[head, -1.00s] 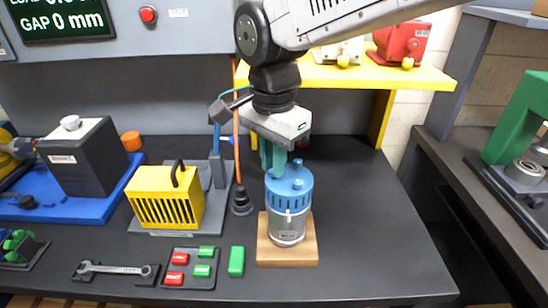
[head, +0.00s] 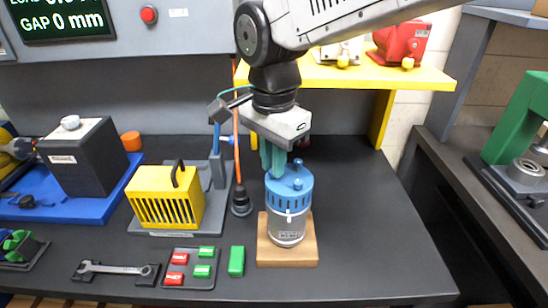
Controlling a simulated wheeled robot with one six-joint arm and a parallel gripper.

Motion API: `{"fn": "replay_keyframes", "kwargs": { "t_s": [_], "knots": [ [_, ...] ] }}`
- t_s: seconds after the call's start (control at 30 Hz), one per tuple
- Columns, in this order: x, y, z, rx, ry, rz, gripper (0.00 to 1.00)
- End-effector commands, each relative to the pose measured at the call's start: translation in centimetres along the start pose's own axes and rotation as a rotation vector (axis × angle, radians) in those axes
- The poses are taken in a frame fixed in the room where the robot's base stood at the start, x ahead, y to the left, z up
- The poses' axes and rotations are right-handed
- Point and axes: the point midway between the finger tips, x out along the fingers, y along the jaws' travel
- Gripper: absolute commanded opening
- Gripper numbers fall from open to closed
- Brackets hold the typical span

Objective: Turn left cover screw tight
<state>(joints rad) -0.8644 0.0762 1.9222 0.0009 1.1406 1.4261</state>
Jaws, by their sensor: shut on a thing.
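A motor with a blue cover (head: 289,187) and a silver body (head: 286,225) stands upright on a wooden block (head: 310,254). A blue screw knob (head: 297,163) stands up at the back of the cover, and another small one (head: 298,184) shows near its middle. My gripper (head: 271,174) points down at the left part of the cover, its green fingers shut. The left cover screw is hidden between or behind the fingers.
A yellow caged unit (head: 165,199) stands to the left on a grey base. An orange cable (head: 236,130) hangs beside my gripper. A tray of red and green tags (head: 190,268), a loose green tag (head: 236,261) and a wrench (head: 113,269) lie in front. The bench right of the motor is clear.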

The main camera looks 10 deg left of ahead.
Motion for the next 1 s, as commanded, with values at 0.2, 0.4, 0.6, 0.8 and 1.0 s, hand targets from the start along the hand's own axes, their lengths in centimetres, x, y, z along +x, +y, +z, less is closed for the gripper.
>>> {"fn": "replay_keyframes", "kwargs": {
  "t_s": [0.2, 0.4, 0.6, 0.8, 1.0],
  "knots": [
    [-0.33, -0.21, 0.03, 0.0, 0.0, -0.01, 0.0],
    [-0.33, -0.21, 0.04, 0.0, 0.0, -0.01, 0.0],
    [-0.32, -0.21, 0.04, 0.0, 0.0, -0.01, 0.0],
    [-0.31, -0.21, 0.03, 0.001, 0.0, -0.01, 0.0],
    [-0.25, -0.17, 0.03, 0.001, 0.0, -0.008, 0.37]
  ]
}}
